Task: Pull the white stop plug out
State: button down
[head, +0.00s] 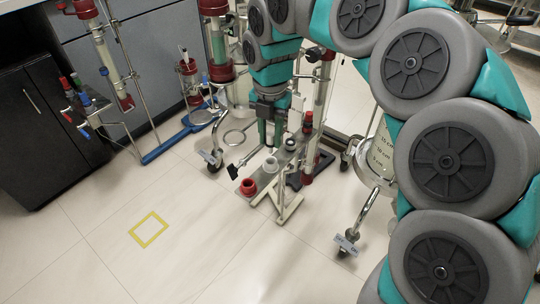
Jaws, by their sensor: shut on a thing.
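My gripper (269,143) points down at the grey rack (285,158) in the middle of the view. Its green fingers are close together and shut on the white stop plug, which is small and mostly hidden between them. I cannot tell whether the plug is still seated. A white ring-shaped cap (270,163) sits on the rack just below the fingertips. A red cap (248,187) is at the rack's near end, and a dark ring-shaped cap (291,145) is to the right of the fingers.
A glass column (322,90) with red fittings stands right of my gripper. More columns stand on a blue-footed stand (180,138) at the left. A castered frame (348,243) is near the right. A yellow square (149,230) marks clear floor at the lower left.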

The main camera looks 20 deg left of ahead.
jog(key=shift+r, duration=1.3)
